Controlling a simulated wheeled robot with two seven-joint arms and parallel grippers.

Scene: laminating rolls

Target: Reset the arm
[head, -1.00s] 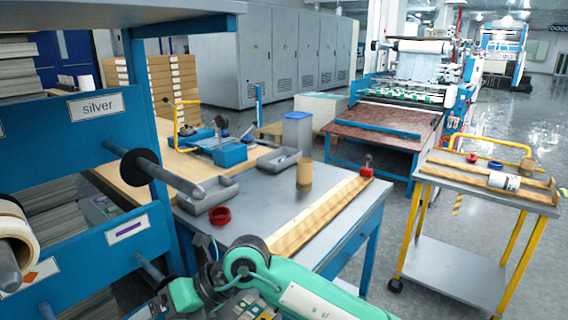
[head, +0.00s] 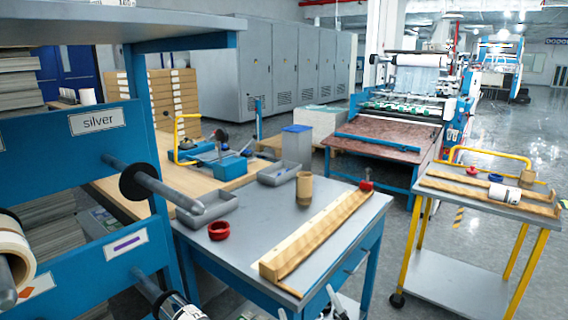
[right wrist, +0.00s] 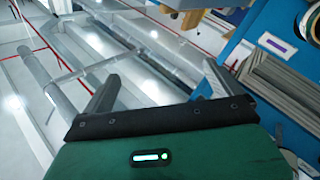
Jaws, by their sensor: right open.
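The rest of the right arm is out of the head view. My left gripper is not in view.
A blue rack (head: 95,180) with pegs stands at the left; its side also shows in the right wrist view (right wrist: 252,60). The table bears a wooden bar (head: 318,236), a red ring (head: 219,230) and a brown cup (head: 304,188). A yellow-framed cart (head: 460,262) stands right.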

